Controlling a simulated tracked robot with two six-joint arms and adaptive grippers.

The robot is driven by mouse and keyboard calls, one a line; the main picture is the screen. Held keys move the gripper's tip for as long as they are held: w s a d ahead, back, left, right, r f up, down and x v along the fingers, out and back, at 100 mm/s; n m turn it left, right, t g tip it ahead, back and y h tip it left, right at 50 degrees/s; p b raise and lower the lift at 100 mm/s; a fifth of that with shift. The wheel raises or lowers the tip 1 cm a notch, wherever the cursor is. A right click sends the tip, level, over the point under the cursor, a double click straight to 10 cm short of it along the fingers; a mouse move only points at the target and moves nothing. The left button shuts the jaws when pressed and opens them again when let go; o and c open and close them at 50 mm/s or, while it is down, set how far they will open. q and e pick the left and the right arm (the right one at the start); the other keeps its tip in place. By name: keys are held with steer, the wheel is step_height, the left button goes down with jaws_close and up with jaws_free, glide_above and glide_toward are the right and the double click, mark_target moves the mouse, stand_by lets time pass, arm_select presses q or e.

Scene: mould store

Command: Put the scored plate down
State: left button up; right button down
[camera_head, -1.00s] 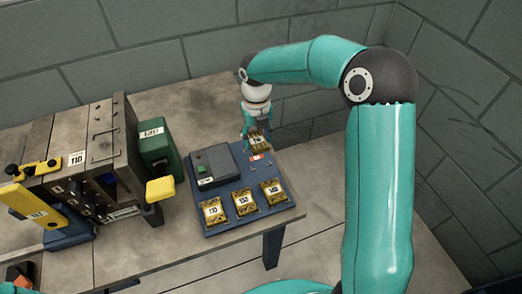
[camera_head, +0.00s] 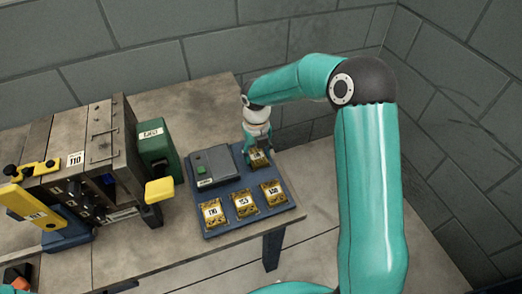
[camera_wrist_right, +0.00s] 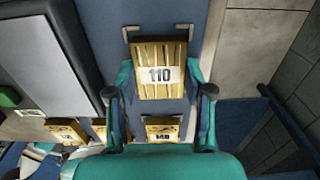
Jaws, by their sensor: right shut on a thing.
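The scored plate (camera_wrist_right: 160,80) is a brass-coloured block with grooves and a white label reading 110. My right gripper (camera_head: 259,150) is shut on it, with one finger on each side in the right wrist view (camera_wrist_right: 159,93). The plate also shows below the gripper in the head view (camera_head: 259,160). It is over the upper right part of the blue board (camera_head: 222,228), just below two small corner brackets. I cannot tell whether it touches the board. My left gripper is not in view.
Three similar labelled plates, left (camera_head: 212,214), middle (camera_head: 243,204) and right (camera_head: 272,193), sit along the board's front. A dark grey box with a green button (camera_head: 213,164) stands beside the held plate. A green box (camera_head: 156,150) and a wooden cabinet (camera_head: 103,140) stand left.

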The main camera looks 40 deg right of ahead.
mark_target(257, 155)
steer(key=shift+c, duration=2.2)
jaws_free()
steer(key=shift+r, duration=0.2)
step_height(257, 155, up, 12)
steer(key=p, duration=0.1)
steer(key=shift+f, duration=0.1)
